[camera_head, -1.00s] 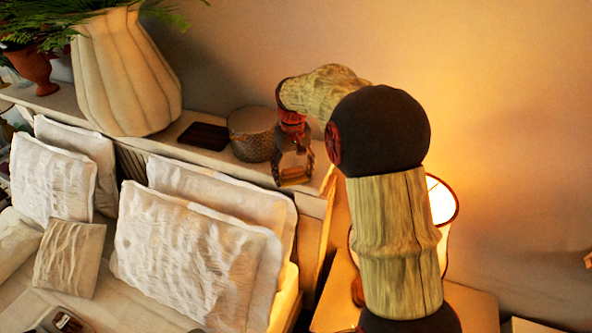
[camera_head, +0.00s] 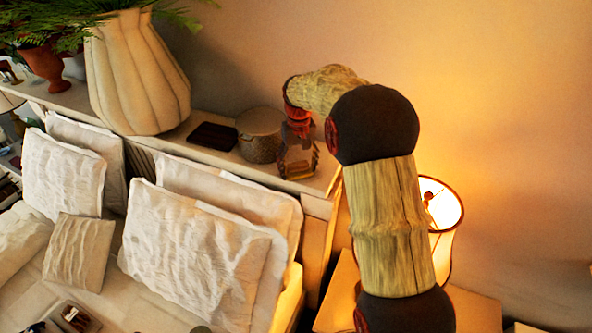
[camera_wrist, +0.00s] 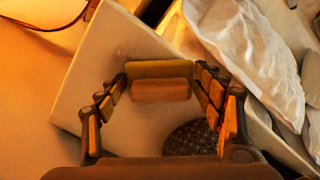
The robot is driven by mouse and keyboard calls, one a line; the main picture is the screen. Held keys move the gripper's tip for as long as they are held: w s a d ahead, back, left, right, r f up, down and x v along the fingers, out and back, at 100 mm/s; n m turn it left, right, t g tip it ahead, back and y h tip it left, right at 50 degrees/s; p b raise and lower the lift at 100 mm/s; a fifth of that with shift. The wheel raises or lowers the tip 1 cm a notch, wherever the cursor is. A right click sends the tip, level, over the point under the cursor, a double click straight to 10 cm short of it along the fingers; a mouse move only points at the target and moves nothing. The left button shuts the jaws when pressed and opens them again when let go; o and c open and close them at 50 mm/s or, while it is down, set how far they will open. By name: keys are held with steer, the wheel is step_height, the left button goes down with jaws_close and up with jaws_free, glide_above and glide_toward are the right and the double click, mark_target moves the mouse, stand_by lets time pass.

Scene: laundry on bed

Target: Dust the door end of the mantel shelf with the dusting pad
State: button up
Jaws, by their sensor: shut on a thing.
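The mantel shelf (camera_head: 225,160) runs along the wall behind the pillows, and its bare right end (camera_head: 318,183) lies beside the lamp. My gripper (camera_head: 298,165) is over this end, just right of a round woven pot. In the wrist view my gripper (camera_wrist: 160,85) is shut on the dusting pad (camera_wrist: 161,91), a small orange-brown block with a yellowish strip along its far side. The pad (camera_head: 299,171) is small and partly hidden by the fingers in the head view. It is at or close above the shelf top; I cannot tell whether it touches.
The woven pot (camera_head: 259,136) stands close left of my gripper, with a dark flat box (camera_head: 212,136) beyond it. A large ribbed vase (camera_head: 138,75) with greenery stands further left. A lit lamp (camera_head: 438,205) stands lower right. Pillows (camera_head: 195,255) lie in front of the shelf.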

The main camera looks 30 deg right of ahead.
steer(key=shift+w+d+f+p, duration=0.1)
steer(key=shift+w+d+p, duration=0.3)
steer(key=shift+w+d, duration=0.4)
steer(key=shift+w+d+f+p, duration=0.1)
steer(key=shift+w+d+p, duration=0.3)
steer(key=shift+d, duration=0.6)
steer(key=shift+w+d+r+p, duration=0.1)
steer(key=shift+w+d+p, duration=0.6)
steer(key=shift+w+d, duration=0.7)
steer(key=shift+s, duration=0.2)
steer(key=shift+r+p, duration=1.35)
steer(key=shift+r, duration=1.8)
steer(key=shift+w, duration=0.1)
step_height(320, 180, up, 3)
steer(key=shift+f, duration=0.1)
